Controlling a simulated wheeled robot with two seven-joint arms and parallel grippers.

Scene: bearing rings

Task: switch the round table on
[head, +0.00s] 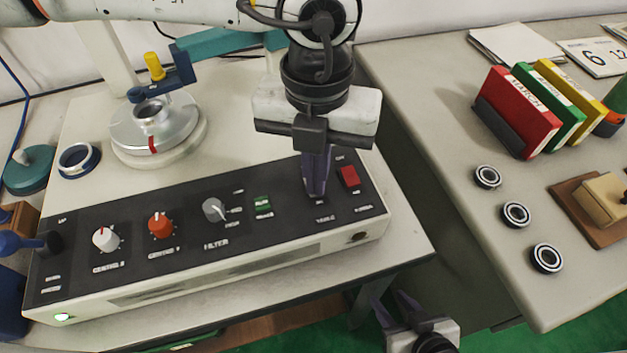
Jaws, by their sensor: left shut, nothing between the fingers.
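The round table (185,137) is a silver disc on a pale base on the machine, with a red mark on its front rim. The black control panel (180,255) runs along the machine's front. My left gripper (316,195) is shut and empty, pointing down onto the panel at its right part. Its fingertips are at or just above a small control above a white label, left of the red button (348,176). The fingers hide that control, so its position cannot be told. My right gripper (396,306) is open and empty, low in front of the machine, apart from it.
Bearing rings (516,214) and colored binders (517,112) are on the right-hand table (440,120).

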